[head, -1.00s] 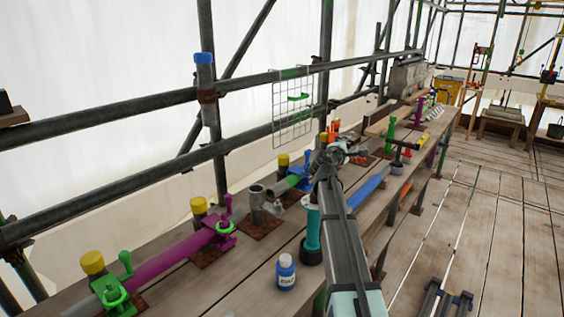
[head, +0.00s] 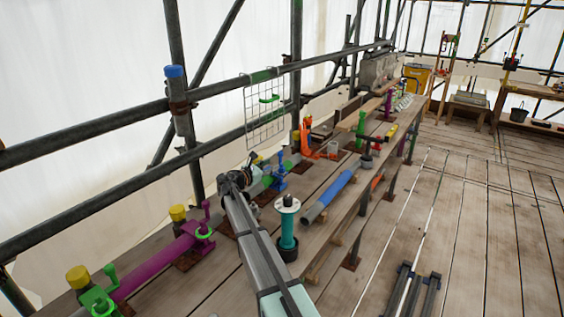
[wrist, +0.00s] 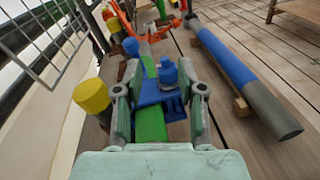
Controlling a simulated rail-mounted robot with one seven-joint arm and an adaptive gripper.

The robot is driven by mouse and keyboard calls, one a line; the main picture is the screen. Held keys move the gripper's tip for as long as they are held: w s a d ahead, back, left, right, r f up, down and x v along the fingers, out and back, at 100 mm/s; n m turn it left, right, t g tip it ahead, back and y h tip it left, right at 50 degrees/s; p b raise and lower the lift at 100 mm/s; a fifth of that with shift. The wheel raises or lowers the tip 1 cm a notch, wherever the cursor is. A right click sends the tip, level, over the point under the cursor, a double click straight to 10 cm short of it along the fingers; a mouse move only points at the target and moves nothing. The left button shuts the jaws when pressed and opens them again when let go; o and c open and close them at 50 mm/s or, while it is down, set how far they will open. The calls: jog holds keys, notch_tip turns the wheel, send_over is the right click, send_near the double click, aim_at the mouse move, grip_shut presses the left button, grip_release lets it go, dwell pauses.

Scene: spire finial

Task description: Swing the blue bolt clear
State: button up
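The blue bolt (wrist: 168,76) is an upright blue knob on a blue bracket, beside a green bar (wrist: 150,122). In the head view the blue bolt (head: 281,170) stands on the bench, just right of my gripper (head: 240,178). In the wrist view my gripper (wrist: 160,93) is open, with its two fingers apart on either side of the blue bracket. I see no clear contact with the bolt. My arm's end hides part of the green bar in the head view.
A yellow-capped post (wrist: 92,97) stands close left of my fingers. A blue pipe (wrist: 235,70) lies to the right. A teal spool (head: 288,228) stands beside my arm. A wire grid (head: 265,115) hangs behind the bench. A purple bar (head: 165,262) lies at the near left.

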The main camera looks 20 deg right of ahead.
aim_at(281, 164)
jog(key=shift+n+g+h, duration=0.3)
jog(key=shift+n+h, duration=0.2)
jog(key=shift+n, duration=0.3)
jog(key=shift+w+d+f+p, duration=0.5)
jog(key=shift+d+p, duration=0.1)
jog(key=shift+d, duration=0.5)
jog(key=shift+w+d+f+p, duration=0.4)
jog(key=shift+d+p, duration=0.2)
jog(key=shift+d, duration=0.5)
jog(key=shift+w+d+f+p, duration=0.4)
jog(key=shift+w+d+p, duration=0.2)
jog(key=shift+d, duration=0.5)
jog(key=shift+s, duration=0.1)
grip_shut()
